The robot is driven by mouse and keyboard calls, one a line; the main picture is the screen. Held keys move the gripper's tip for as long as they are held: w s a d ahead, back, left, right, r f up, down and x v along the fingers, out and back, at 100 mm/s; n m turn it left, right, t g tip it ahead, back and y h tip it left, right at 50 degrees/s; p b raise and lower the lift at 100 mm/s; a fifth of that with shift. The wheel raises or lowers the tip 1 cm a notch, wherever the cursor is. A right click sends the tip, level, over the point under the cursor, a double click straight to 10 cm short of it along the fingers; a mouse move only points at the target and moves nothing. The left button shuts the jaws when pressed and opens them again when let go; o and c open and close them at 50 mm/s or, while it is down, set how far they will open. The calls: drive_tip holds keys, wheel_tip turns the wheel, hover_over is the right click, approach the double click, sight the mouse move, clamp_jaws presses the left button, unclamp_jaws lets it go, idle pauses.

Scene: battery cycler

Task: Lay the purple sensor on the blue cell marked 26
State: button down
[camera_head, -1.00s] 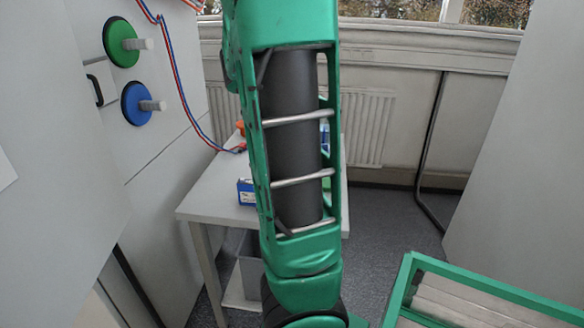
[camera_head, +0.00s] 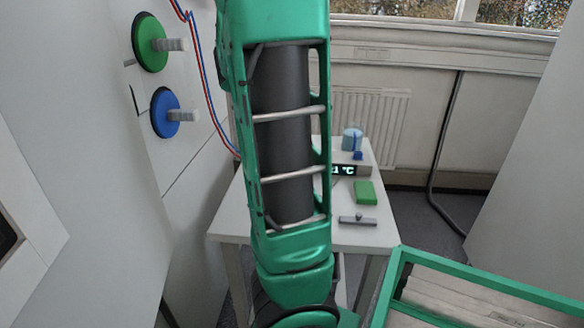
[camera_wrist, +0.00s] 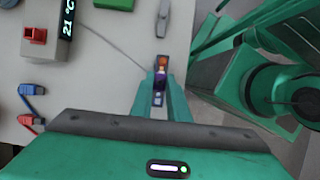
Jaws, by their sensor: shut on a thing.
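In the wrist view my gripper (camera_wrist: 160,84) is shut on the purple sensor (camera_wrist: 160,79), a small dark purple piece with an orange end. It is held above the pale table near its right edge. A thin cable runs from around the sensor toward the upper left. In the head view my arm covers the middle of the table, and the gripper and sensor are hidden. I cannot make out a blue cell marked 26 in either current view.
The white table (camera_head: 228,222) bears a temperature display (camera_head: 345,170), a green block (camera_head: 365,192), a grey metal piece (camera_head: 357,220) and a beaker (camera_head: 352,138). Blue (camera_wrist: 32,92) and red (camera_wrist: 28,122) clips lie left in the wrist view. A green-framed crate (camera_head: 490,287) stands front right.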

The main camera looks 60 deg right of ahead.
drive_tip(key=shift+a+f, duration=0.2)
drive_tip(key=shift+f, duration=2.5)
drive_tip(key=shift+s, duration=0.2)
drive_tip(key=shift+f, duration=0.45)
drive_tip(key=c, duration=1.6)
unclamp_jaws()
drive_tip(key=shift+w+r, duration=0.1)
drive_tip(key=v, duration=1)
drive_tip(key=shift+w+r, duration=0.15)
drive_tip(key=shift+w, duration=0.05)
